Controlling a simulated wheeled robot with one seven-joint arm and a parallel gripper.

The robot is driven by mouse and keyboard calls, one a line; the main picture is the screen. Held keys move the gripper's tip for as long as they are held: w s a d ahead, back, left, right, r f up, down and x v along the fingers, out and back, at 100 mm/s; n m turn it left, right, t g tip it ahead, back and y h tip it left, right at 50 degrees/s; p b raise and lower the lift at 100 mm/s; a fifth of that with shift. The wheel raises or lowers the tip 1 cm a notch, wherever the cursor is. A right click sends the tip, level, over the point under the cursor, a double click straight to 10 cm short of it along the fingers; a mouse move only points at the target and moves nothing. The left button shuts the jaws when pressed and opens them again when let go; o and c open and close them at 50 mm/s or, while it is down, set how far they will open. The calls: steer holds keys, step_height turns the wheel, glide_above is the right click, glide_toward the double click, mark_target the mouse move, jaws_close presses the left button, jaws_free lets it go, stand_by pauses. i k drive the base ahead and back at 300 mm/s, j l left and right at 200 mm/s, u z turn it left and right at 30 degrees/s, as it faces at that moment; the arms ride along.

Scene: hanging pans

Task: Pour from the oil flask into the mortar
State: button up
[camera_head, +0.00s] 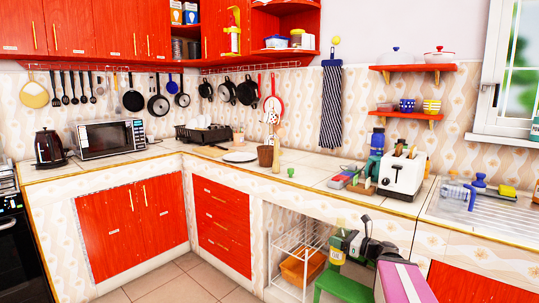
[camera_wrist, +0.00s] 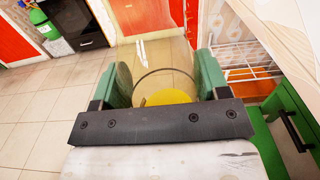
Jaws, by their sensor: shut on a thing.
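The oil flask (camera_head: 338,244) is a clear bottle with yellow contents, low in front of the counter in the head view. My gripper (camera_head: 346,242) is at its side and shut on it. In the wrist view the flask's yellow round body (camera_wrist: 168,97) shows between the green fingers of my gripper (camera_wrist: 160,78). The flask looks upright.
A green piece of furniture (camera_head: 340,287) stands close beneath the flask; a green drawer front (camera_wrist: 291,128) shows in the wrist view. A plate (camera_head: 240,157) lies left of the vessel. A toaster (camera_head: 402,174) and bottles stand to its right. A wire rack (camera_head: 290,242) is under the counter.

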mark_target(265, 153)
steer(key=i+j, duration=0.15)
steer(key=j, duration=0.25)
steer(key=i+j, duration=0.1)
steer(key=j, duration=0.25)
steer(key=i+j, duration=0.15)
steer(key=j, duration=0.25)
steer(key=i+j, duration=0.1)
steer(key=j, duration=0.25)
